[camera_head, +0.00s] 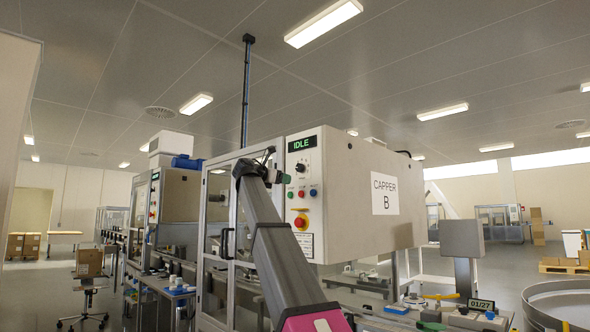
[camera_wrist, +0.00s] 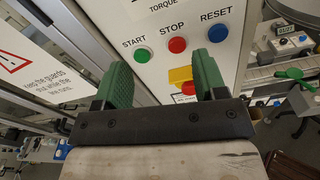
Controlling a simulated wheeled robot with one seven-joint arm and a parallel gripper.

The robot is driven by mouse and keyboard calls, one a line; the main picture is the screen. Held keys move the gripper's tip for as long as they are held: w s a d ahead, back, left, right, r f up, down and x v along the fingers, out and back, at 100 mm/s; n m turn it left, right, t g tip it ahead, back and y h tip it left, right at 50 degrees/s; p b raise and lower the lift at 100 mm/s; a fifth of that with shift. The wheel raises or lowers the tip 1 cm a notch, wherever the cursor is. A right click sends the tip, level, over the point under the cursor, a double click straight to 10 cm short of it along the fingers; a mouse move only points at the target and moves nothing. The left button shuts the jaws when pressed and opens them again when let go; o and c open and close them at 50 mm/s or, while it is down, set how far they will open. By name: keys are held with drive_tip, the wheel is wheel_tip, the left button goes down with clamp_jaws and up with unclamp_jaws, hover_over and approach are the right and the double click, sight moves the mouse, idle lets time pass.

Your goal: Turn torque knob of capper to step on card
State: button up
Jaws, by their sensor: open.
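The capper (camera_head: 345,200) is a pale cabinet labelled CAPPER B. Its torque knob (camera_head: 300,168) is a dark dial on a white scale, below the green IDLE display (camera_head: 302,144). The knob's setting is too small to read. A white card with small unreadable text (camera_head: 305,244) is low on the panel. My gripper (camera_head: 275,165) is raised just left of the panel. In the wrist view my gripper (camera_wrist: 162,66) is open and empty, its green fingers apart below the button row. That view shows the TORQUE label at its top edge, but not the knob.
Below the knob are the green START (camera_wrist: 139,55), red STOP (camera_wrist: 178,45) and blue RESET (camera_wrist: 217,33) buttons. A red emergency stop on yellow (camera_head: 300,222) sits lower. A guard door with a black handle (camera_head: 226,242) stands to the left.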

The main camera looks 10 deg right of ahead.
approach(298, 167)
drive_tip(key=shift+n+h, duration=0.3)
drive_tip(key=shift+h, duration=0.1)
drive_tip(key=x, duration=1)
drive_tip(key=shift+a+f, duration=0.1)
drive_tip(key=shift+f, duration=0.25)
drive_tip(key=shift+c, duration=0.3)
drive_tip(key=c, duration=0.9)
